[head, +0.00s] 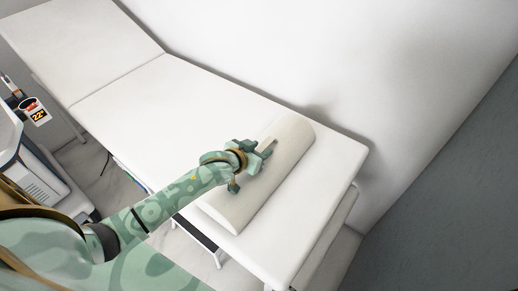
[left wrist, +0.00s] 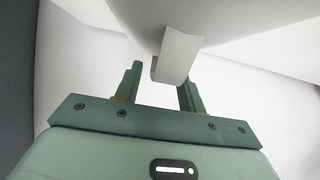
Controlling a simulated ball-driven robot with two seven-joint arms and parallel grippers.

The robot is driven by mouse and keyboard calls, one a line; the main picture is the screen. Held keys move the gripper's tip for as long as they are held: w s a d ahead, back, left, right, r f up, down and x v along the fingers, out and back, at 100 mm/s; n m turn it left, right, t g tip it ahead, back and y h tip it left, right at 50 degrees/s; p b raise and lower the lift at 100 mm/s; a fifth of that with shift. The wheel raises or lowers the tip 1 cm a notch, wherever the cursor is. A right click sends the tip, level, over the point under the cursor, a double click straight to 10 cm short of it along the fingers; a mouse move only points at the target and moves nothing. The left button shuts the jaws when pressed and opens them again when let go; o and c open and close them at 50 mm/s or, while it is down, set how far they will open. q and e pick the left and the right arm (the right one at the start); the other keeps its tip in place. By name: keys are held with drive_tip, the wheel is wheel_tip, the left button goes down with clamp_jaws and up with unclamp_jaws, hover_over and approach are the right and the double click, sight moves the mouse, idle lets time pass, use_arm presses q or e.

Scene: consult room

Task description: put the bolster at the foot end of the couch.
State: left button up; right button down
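The bolster (head: 283,165) is a cream half-round cushion. In the head view it lies across the couch (head: 190,92) near its right end, with a strip of bare couch beyond it. My left gripper (head: 266,147) is over the middle of the bolster's top. In the left wrist view the bolster (left wrist: 215,12) fills the top, and a pale block-like grip (left wrist: 178,55) sticks out from it between the fingers of my left gripper (left wrist: 160,88). The fingers are apart, with a gap showing beside the left one. My right gripper is out of view.
A white wall (head: 330,50) runs along the couch's far side. The couch top is bare left of the bolster. A dark grey surface (head: 440,220) fills the lower right.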

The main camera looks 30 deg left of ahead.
use_arm(q)
drive_tip(key=shift+r, duration=0.2)
drive_tip(key=p+v, duration=0.4)
drive_tip(key=v, duration=0.7)
drive_tip(key=shift+s+p, duration=0.15)
drive_tip(key=shift+p, duration=0.15)
drive_tip(key=shift+s+r, duration=0.15)
drive_tip(key=shift+s, duration=0.2)
idle(0.5)
